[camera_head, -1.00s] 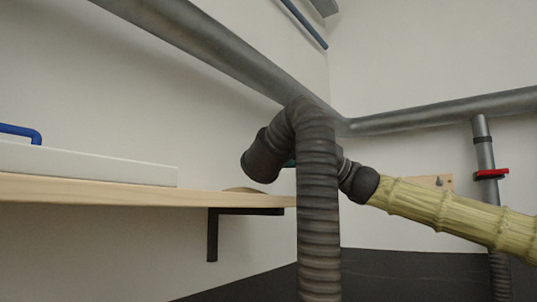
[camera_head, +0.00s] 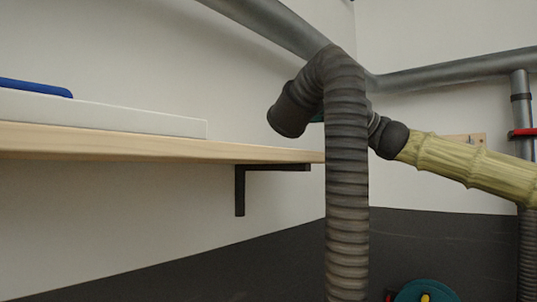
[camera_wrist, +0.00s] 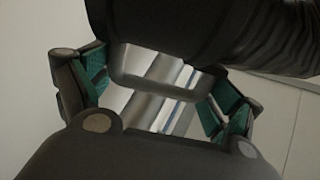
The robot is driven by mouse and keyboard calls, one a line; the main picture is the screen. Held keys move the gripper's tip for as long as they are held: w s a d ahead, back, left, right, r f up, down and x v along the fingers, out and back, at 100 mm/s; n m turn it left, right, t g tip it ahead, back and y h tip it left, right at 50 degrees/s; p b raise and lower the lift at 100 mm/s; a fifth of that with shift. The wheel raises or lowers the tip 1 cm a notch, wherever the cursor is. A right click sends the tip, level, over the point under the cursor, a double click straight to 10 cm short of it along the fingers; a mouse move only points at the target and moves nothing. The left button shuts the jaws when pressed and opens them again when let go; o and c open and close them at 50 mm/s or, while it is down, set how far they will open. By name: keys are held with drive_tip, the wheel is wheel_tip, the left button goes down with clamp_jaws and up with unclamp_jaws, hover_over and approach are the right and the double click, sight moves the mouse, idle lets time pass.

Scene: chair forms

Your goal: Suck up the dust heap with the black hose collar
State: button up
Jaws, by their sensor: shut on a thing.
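The black hose collar (camera_head: 290,112) is the dark, wide end of a ribbed hose (camera_head: 347,190) that bends over and hangs down. Its mouth points down and left, above the right end of a wooden shelf (camera_head: 150,148). My gripper (camera_wrist: 155,78) is shut on the collar, with teal finger pads on both sides in the wrist view. In the head view the gripper is mostly hidden behind the hose, and my yellowish arm comes in from the right. No dust heap can be made out now; the shelf top is seen almost edge-on.
A white slab (camera_head: 120,113) with a blue part (camera_head: 35,88) lies on the shelf's left. A black bracket (camera_head: 240,190) supports the shelf. Grey pipes (camera_head: 450,82) run along the walls behind. A teal round thing (camera_head: 425,291) shows at the bottom.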

drive_tip(key=shift+r+p, duration=1.6)
drive_tip(key=shift+r, duration=3.35)
